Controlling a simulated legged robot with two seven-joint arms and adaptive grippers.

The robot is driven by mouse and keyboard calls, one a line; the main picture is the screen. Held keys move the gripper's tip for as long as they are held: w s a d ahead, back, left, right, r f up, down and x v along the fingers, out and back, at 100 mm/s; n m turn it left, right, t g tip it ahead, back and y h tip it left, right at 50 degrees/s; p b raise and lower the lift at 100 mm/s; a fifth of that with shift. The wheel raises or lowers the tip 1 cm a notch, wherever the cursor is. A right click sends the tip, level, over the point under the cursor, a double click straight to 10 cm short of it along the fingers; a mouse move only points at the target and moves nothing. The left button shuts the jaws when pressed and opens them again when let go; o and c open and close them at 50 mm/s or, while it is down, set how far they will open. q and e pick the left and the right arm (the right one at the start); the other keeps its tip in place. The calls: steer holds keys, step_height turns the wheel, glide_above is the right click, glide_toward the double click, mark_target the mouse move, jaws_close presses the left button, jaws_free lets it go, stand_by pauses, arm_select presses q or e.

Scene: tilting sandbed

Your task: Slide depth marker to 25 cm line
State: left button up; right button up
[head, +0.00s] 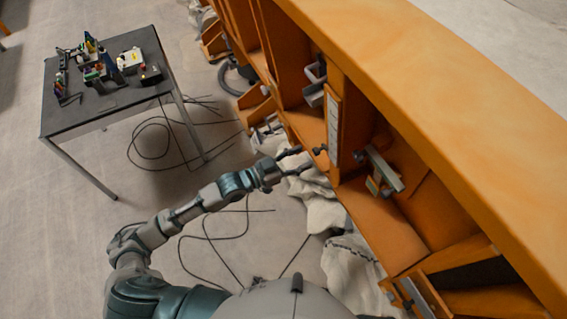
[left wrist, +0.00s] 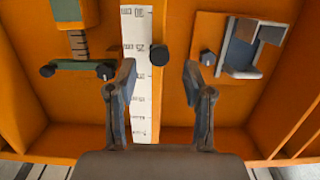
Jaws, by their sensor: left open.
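A white scale strip with dark printed marks (left wrist: 138,100) runs upright on the orange wall; it also shows in the head view (head: 333,122). A round black knob (left wrist: 158,55) sits at the strip's right edge, probably the depth marker; it also shows in the head view (head: 320,151). My right gripper is out of view.
Left of the strip is a green bar (left wrist: 82,66) with dark knobs. Right of it is a panel with a knob and a grey bracket (left wrist: 240,52). The orange sandbed frame (head: 440,75) fills the right side. A dark table (head: 95,105) with small items stands far left. Cables lie on the floor.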

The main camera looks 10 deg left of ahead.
arm_select(q)
steer(key=v, duration=0.7)
steer(key=shift+a, duration=0.3)
steer(key=shift+d, duration=0.25)
steer(key=shift+f, duration=0.1)
